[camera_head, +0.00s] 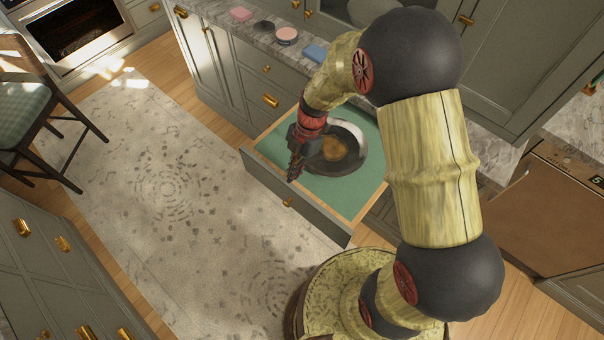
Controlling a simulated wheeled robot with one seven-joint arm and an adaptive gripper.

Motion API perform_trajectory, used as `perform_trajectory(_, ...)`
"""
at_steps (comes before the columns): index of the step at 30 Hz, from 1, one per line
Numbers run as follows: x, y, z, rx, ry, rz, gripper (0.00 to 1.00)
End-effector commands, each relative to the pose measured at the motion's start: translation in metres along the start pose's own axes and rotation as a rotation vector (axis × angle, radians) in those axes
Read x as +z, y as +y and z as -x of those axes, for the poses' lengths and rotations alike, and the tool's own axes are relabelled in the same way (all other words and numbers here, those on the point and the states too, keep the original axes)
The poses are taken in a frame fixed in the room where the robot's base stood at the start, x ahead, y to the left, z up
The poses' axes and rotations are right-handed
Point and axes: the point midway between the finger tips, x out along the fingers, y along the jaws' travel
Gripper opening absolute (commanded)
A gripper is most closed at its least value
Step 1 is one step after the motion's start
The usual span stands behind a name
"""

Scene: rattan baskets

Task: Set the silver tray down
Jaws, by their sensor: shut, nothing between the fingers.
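A round, shiny silver tray (347,150) with a dark, reflective middle lies in the open drawer (322,189), over its green lining. My gripper (294,174) is above the drawer at the left edge of the tray. It is shut, its dark fingers point down, and nothing shows between them. My gripper and wrist hide the tray's left part, and I cannot tell whether the fingers touch its rim.
The drawer's front panel (300,205) sticks out over the patterned rug. The marble counter (255,35) behind holds a pink round item (286,35) and blue blocks (315,52). A chair (40,110) stands at the left. The rug (170,190) is clear.

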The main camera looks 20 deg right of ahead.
Motion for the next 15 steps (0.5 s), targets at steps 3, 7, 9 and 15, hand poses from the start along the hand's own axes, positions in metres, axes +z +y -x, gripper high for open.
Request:
perform_trajectory(3, 0.0, 0.002, 0.029, 0.004, -0.002, 0.0, 0.0)
perform_trajectory(7, -0.001, 0.001, 0.056, 0.003, -0.002, 0.0, 0.0)
perform_trajectory(9, -0.001, 0.001, 0.069, 0.002, -0.002, -0.001, 0.0)
perform_trajectory(15, -0.001, 0.001, 0.093, 0.001, -0.001, 0.0, 0.0)
